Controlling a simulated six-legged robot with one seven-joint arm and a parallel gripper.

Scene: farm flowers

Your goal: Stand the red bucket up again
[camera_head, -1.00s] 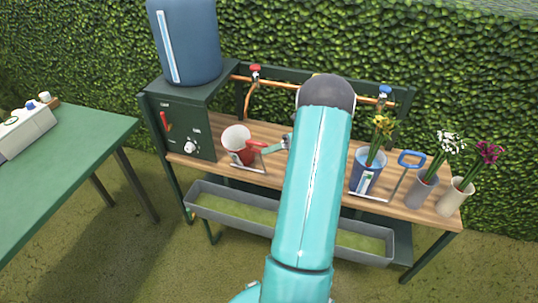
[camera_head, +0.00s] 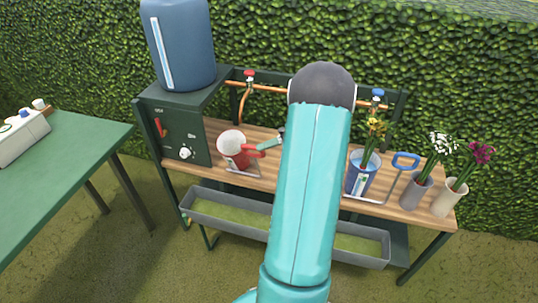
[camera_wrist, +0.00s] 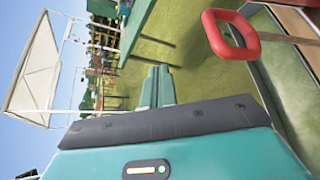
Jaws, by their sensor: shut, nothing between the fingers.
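The red bucket (camera_head: 238,158) is on the wooden bench at the left, close to the dark green cabinet. It leans, with its pale open mouth turned toward the camera and up to the left. A red handle (camera_head: 250,150) shows at its right side. My arm hides the middle of the bench.
A blue bucket (camera_head: 360,180) with yellow flowers stands upright on the right, near a blue handle (camera_head: 405,160). Two flower vases (camera_head: 416,192) stand at the right end. A grey trough (camera_head: 225,213) hangs below the bench front. A green table (camera_head: 60,165) is on the left.

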